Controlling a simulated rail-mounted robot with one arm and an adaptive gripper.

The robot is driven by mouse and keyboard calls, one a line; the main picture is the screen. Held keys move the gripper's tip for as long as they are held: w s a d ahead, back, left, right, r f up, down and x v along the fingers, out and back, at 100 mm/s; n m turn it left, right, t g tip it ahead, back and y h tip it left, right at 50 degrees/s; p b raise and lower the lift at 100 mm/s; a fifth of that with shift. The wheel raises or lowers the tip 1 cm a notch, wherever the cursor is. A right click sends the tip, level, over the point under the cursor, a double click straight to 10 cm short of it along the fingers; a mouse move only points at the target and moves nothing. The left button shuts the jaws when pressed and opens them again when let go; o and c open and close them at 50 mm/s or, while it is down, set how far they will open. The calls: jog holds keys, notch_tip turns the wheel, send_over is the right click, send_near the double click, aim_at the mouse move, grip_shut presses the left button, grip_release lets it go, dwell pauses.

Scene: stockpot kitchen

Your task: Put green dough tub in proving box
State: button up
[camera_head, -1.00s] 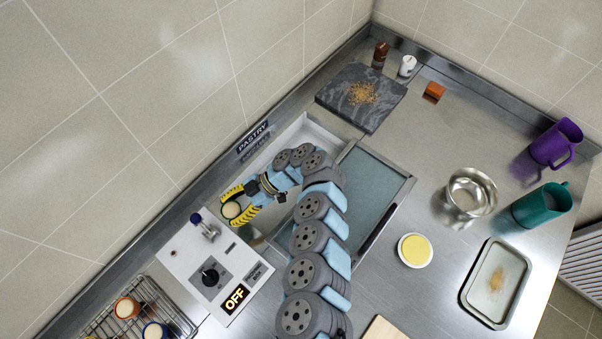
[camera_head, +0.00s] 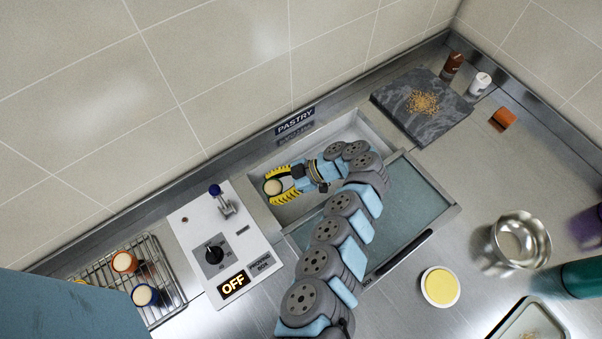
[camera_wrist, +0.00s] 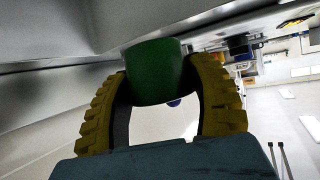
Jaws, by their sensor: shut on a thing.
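The green dough tub (camera_wrist: 155,72) is between the two yellow fingers of my gripper (camera_head: 273,188) in the wrist view. In the head view its pale round top (camera_head: 273,187) with a thin green rim shows between the fingertips. My gripper is shut on it. The proving box (camera_head: 352,130) is a pale sunken well under the PASTRY sign. Its glass lid (camera_head: 412,192) is slid toward the front, leaving the back part open. The tub is over or inside the left end of the opening; I cannot tell its height above the floor.
The control panel (camera_head: 188,232) with a lever, a knob and an OFF display stands left of the box. A wire rack (camera_head: 172,290) holds orange-rimmed and blue-rimmed tubs. A dark stone slab (camera_head: 440,125) lies at right. A metal bowl (camera_head: 540,238) and yellow-topped dish (camera_head: 440,287) stand front right.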

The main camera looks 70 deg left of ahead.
aim_at(281, 184)
jog(key=shift+w+a+f+b, duration=0.2)
jog(key=shift+w+f+b, duration=0.15)
jog(key=shift+w+f, duration=0.15)
jog(key=shift+w+a+b, duration=0.35)
jog(key=shift+w+b, duration=0.05)
jog(key=shift+w, duration=0.05)
jog(key=shift+w+a+f+b, duration=0.15)
jog(key=shift+w+f+b, duration=0.25)
jog(key=shift+w+b, duration=0.05)
jog(key=w+a+f+b, duration=0.1)
jog(key=b, duration=0.1)
jog(key=w+a+f+b, duration=0.1)
jog(key=w+f+b, duration=0.1)
jog(key=b, duration=0.1)
jog(key=w+a+f+b, duration=0.1)
jog(key=w+f+b, duration=0.1)
jog(key=shift+w+a, duration=0.1)
jog(key=shift+w, duration=0.05)
jog(key=b, duration=0.1)
jog(key=w+f+b, duration=0.1)
jog(key=b, duration=0.1)
jog(key=shift+w+a+f, duration=0.15)
jog(key=shift+a+f, duration=0.05)
jog(key=shift+a, duration=0.1)
jog(key=shift+f+b, duration=0.1)
jog(key=shift+b, duration=0.2)
